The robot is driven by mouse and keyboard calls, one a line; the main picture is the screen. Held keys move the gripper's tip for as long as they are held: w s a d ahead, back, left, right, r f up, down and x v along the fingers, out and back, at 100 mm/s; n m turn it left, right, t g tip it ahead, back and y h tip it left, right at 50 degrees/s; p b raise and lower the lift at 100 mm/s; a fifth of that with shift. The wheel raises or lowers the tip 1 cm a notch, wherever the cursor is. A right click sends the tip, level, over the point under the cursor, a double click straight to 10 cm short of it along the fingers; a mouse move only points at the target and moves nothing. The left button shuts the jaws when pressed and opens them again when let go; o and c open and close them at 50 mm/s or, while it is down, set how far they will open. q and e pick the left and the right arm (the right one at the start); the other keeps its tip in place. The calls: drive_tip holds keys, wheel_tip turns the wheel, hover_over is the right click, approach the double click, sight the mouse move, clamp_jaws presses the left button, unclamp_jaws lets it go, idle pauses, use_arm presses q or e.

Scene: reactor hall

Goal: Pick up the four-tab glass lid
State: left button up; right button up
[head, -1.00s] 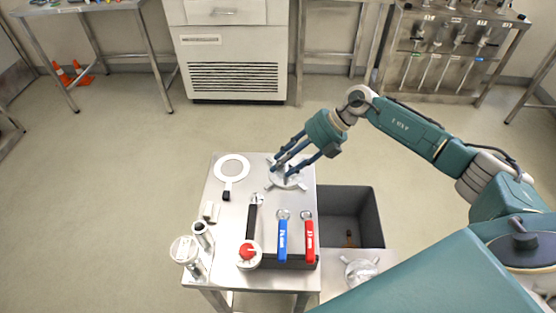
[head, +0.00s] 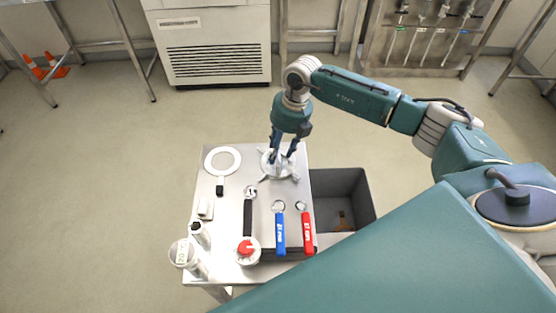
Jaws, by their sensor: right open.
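The four-tab glass lid (head: 271,170) lies at the back right of the steel cart top, its pale tabs sticking out around a clear disc. My right gripper (head: 280,157) points down over the lid with its dark fingers spread around the lid's middle. The fingers are apart, and they hide part of the lid. Whether they touch it cannot be told. My left gripper is not in view.
Glass jars stand front left. A grey bin (head: 352,185) is right of the cart.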

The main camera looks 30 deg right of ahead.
drive_tip(key=shift+w+a+f, duration=0.1)
drive_tip(key=shift+f, duration=0.55)
drive_tip(key=shift+w+a+f, duration=0.1)
drive_tip(key=shift+f, duration=0.55)
clamp_jaws()
drive_tip(key=shift+r, duration=0.1)
drive_tip(key=shift+r, duration=0.1)
